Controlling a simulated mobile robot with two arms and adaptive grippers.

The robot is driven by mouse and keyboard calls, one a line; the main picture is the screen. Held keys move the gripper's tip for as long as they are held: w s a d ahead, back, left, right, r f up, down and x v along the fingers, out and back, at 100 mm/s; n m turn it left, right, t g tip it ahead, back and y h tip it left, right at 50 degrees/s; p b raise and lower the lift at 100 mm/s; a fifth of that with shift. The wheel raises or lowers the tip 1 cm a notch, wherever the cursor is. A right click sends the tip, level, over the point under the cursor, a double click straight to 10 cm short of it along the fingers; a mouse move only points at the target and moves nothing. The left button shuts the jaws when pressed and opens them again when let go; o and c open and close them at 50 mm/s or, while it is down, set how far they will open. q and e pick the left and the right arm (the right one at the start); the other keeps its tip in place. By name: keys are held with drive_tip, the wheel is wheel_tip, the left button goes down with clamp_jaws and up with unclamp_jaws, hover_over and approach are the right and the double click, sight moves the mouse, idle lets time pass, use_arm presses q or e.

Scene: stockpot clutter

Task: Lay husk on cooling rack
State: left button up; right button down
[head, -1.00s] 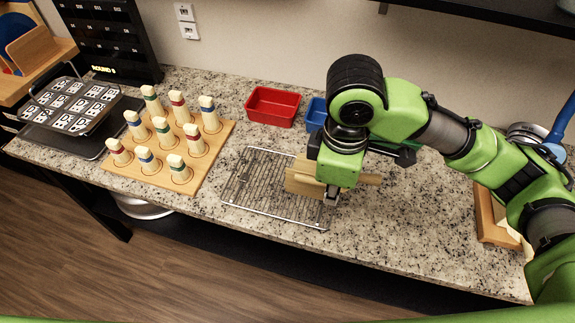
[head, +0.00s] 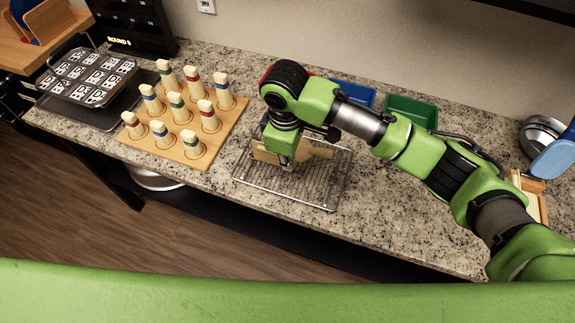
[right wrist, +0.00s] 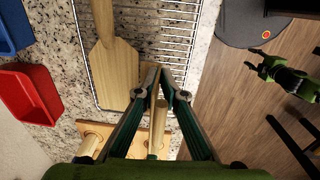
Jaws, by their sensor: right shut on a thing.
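I cannot tell whether the husk touches the rack. My arm hides part of the husk and rack.
Left of the rack, a wooden board (head: 228,133) holds several pegs with coloured bands. Blue (head: 350,92) and green (head: 410,111) bins stand behind. A red bin (right wrist: 28,92) is partly hidden.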

wheel_tip(320, 180, down, 3)
drive_tip(key=shift+w+a+f+p, duration=0.1)
drive_tip(key=shift+w+p, duration=0.05)
drive_tip(key=shift+p, duration=0.6)
drive_tip(key=shift+f, duration=0.3)
drive_tip(key=c, duration=2.1)
unclamp_jaws()
use_arm(q)
drive_tip(key=shift+s+d+r, duration=0.1)
drive_tip(key=shift+s+r, duration=0.55)
drive_tip(key=shift+r, duration=0.05)
use_arm(e)
drive_tip(key=shift+r, duration=0.1)
drive_tip(key=r+b, duration=0.1)
drive_tip(key=r, duration=0.6)
drive_tip(key=r+b, duration=0.1)
drive_tip(key=r, duration=0.3)
drive_tip(key=shift+s+a+b, duration=0.15)
drive_tip(key=shift+s+b, duration=0.2)
drive_tip(key=shift+s, duration=0.05)
use_arm(q)
drive_tip(key=shift+f, duration=1.35)
use_arm(e)
drive_tip(key=shift+s+r, duration=0.1)
drive_tip(key=shift+r, duration=0.5)
